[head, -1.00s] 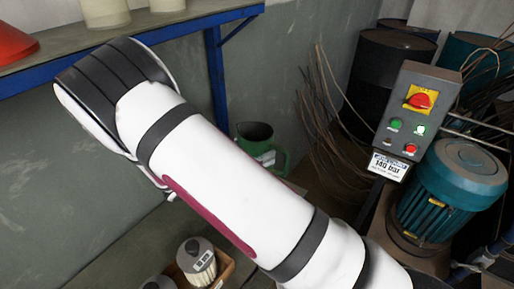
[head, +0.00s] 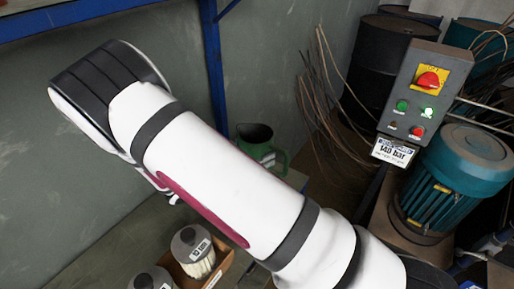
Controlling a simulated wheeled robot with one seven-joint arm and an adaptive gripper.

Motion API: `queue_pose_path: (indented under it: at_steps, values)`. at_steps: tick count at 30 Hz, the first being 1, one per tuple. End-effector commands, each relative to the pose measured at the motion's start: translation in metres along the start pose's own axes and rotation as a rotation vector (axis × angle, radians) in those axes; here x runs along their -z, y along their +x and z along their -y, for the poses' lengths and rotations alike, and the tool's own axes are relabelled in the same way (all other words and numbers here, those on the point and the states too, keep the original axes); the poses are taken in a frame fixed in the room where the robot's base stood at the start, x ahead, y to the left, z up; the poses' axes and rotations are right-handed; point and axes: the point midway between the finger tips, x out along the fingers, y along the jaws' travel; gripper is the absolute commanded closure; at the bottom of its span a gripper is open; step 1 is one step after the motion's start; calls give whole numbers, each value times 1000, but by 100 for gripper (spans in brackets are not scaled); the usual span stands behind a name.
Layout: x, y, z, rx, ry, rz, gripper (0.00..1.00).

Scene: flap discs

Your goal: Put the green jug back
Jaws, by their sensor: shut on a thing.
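The green jug (head: 278,158) shows in the head view just behind the upper edge of my white arm. Its dark open mouth faces up, and a green handle is on its right. The arm hides its lower left part, so I cannot see what it rests on or whether it is held. My gripper is hidden behind the arm.
A box with white filter cartridges (head: 198,259) sits at the lower left on a bench. A blue-edged shelf (head: 95,20) runs above. At right are a control box (head: 424,97), a teal motor (head: 455,187), dark barrels (head: 377,66) and loose rods (head: 330,95).

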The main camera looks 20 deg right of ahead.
Motion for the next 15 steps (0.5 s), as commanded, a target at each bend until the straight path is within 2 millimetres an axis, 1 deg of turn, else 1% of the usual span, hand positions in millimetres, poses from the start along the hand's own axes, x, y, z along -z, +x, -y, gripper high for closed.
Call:
queue_pose_path:
  at_steps: [6,15]
  values:
    - [-1,0,0,0,1,2,73]
    - [4,0,0,0,0,2,73]
